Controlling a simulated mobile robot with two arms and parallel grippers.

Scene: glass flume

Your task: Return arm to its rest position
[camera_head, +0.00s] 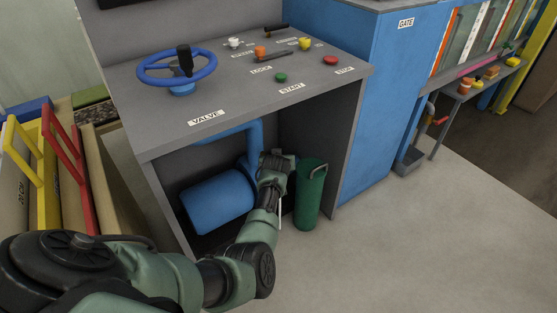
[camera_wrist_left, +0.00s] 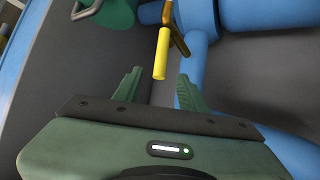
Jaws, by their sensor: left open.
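My left arm (camera_head: 240,265) reaches from the lower left to the open space under the grey console. My left gripper (camera_head: 281,160) is beside the blue pipework there, just left of the green cylinder; its fingers are hard to make out in the head view. In the left wrist view the gripper (camera_wrist_left: 158,90) is open, with nothing held between its fingers. A yellow handle (camera_wrist_left: 161,53) on a brass-coloured lever points toward the gap between the fingertips. I cannot tell how far beyond them it is. My right gripper is not in view.
The console top (camera_head: 215,85) overhangs the arm, with a blue valve wheel (camera_head: 160,75) and several buttons. A blue tank (camera_head: 217,203) lies underneath. The green cylinder (camera_head: 308,195) stands close right. Yellow and red frames (camera_head: 70,165) are left. The floor (camera_head: 420,240) at right is clear.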

